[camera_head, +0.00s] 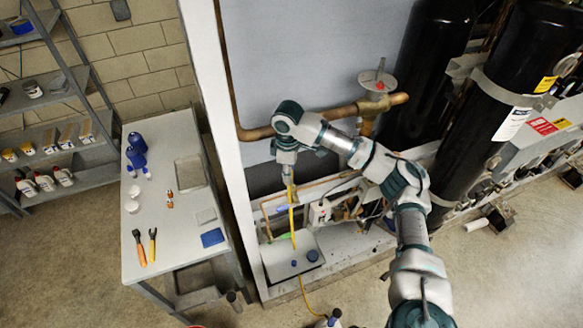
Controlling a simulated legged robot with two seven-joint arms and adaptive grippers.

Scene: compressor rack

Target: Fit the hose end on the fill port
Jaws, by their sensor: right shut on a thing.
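My right gripper (287,172) is in the middle of the view, pointing down in front of the grey back panel. It is shut on the yellow hose (292,220), near the hose's upper end. The hose hangs down past a white box (276,262) at the foot of the rack and shows again lower as a thin yellow line. The gripper covers the held end, so its exact tilt cannot be told. I cannot pick out the fill port for certain; small brass fittings and valves (350,205) sit to the right of the hose. My left gripper is not in view.
A copper pipe with a round-handled valve (378,80) runs behind my arm. Black cylinders (500,95) stand at right. A grey bench (180,240) with pliers and small parts is at left, shelves beyond it.

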